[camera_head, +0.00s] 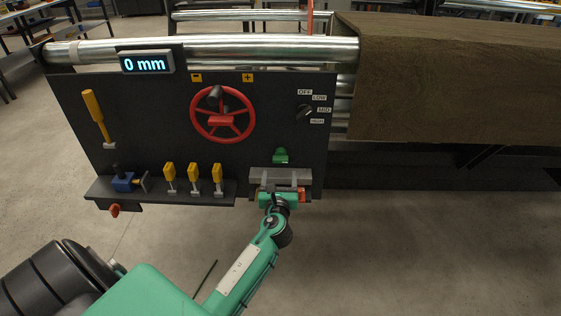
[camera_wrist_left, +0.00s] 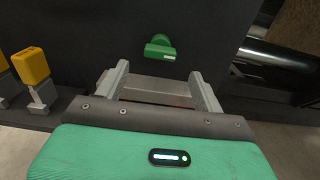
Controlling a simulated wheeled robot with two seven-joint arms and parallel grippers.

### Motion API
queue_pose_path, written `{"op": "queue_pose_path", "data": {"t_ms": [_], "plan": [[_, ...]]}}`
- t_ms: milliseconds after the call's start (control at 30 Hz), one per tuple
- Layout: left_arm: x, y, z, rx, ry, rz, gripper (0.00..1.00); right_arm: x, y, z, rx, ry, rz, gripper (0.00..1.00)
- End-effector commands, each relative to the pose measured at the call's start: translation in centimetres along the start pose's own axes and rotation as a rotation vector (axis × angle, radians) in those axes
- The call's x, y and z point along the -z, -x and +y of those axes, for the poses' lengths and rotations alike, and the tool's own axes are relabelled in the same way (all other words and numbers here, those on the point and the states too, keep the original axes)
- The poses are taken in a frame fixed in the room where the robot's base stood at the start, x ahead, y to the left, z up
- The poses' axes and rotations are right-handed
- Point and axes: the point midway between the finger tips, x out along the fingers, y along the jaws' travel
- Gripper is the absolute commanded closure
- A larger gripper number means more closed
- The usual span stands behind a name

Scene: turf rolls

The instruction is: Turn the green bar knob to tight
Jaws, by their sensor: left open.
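The green bar knob (camera_head: 281,156) is on the dark upright panel (camera_head: 150,130), low and right of the red wheel. In the left wrist view the green bar knob (camera_wrist_left: 160,47) shows at top centre, with a small pale mark on its lower right. My left gripper (camera_head: 279,182) is just below the knob and apart from it. In the left wrist view my left gripper (camera_wrist_left: 160,80) has its two grey fingers spread, with nothing between them but a grey ledge behind. My right gripper is in neither view.
A red handwheel (camera_head: 223,116), a black selector knob (camera_head: 305,112) and a yellow lever (camera_head: 96,115) are on the panel. Several yellow-handled switches (camera_head: 194,177) and a blue clamp-like part (camera_head: 123,181) stand on the ledge left of my gripper. A brown turf sheet (camera_head: 450,85) hangs at right.

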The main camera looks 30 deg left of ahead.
Motion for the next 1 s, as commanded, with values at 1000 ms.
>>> {"op": "queue_pose_path", "data": {"t_ms": [1000], "plan": [[0.1,-9.0,-0.1,0.001,0.002,0.002,0.51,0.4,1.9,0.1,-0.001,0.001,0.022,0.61]]}}
